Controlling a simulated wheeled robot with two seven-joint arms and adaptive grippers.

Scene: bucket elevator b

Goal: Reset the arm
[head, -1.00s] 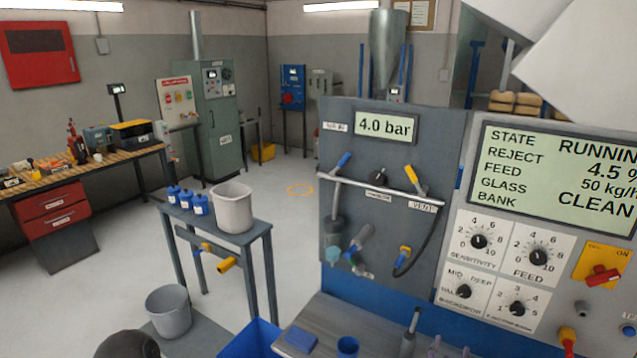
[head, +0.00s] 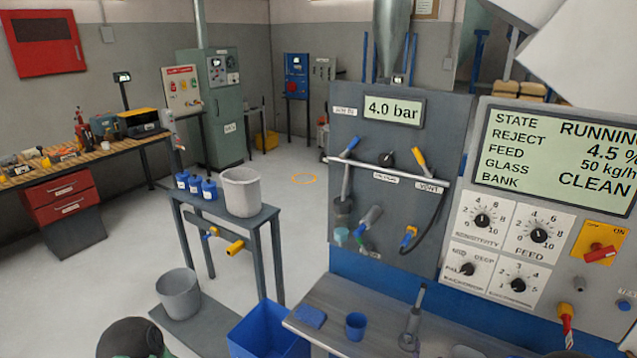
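Neither of my grippers shows in the head view. A dark rounded shape (head: 131,339) at the bottom left edge is cut off by the frame; it may be part of my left arm, but I cannot tell. The gripper fingers and anything they might hold are out of sight.
A grey control panel (head: 560,170) and a 4.0 bar panel (head: 350,110) stand at right above a bench (head: 335,290) with a blue cup (head: 355,325). A blue bin (head: 268,330), a grey bucket (head: 178,293) and a small table (head: 262,215) stand left of it. Mid-floor is clear.

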